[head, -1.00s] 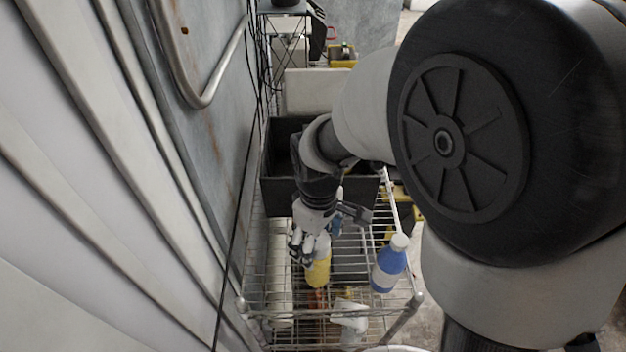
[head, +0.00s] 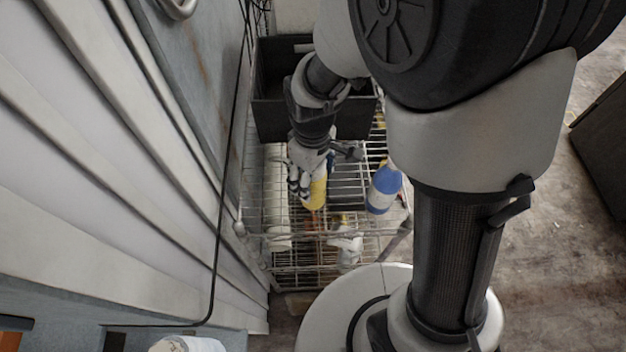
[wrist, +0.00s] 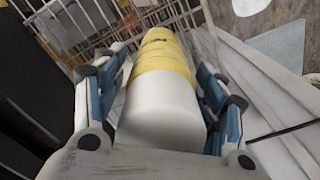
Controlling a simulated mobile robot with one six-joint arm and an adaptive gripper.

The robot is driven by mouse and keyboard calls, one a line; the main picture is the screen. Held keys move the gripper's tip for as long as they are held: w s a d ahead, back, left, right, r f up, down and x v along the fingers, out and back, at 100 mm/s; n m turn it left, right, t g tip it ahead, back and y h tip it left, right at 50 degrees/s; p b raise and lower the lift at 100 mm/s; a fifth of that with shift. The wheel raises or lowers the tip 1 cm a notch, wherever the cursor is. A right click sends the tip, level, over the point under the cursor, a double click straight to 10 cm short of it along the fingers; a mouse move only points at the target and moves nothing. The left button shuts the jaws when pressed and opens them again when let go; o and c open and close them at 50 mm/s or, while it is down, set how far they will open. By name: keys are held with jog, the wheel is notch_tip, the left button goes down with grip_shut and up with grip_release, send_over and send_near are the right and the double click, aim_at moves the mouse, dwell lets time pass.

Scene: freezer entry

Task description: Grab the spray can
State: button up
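The spray can is yellow with a white top (wrist: 160,65). It stands upright on the top wire shelf of a rack, and it also shows in the head view (head: 316,192). My gripper (head: 304,180) reaches down to it from above and behind. In the wrist view my gripper's blue-padded fingers (wrist: 160,92) stand on both sides of the can, with narrow gaps beside it. The fingers look open around the can. Firm contact does not show. Part of the can is hidden by the fingers in the head view.
A blue and white bottle (head: 383,188) stands to the right on the same wire rack (head: 268,222). A black bin (head: 280,118) is behind my gripper. A white spray bottle (head: 348,250) is on a lower level. A ribbed pale wall (head: 110,190) runs close along the left.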

jog(key=c, duration=1.1)
jog(key=shift+r, duration=0.15)
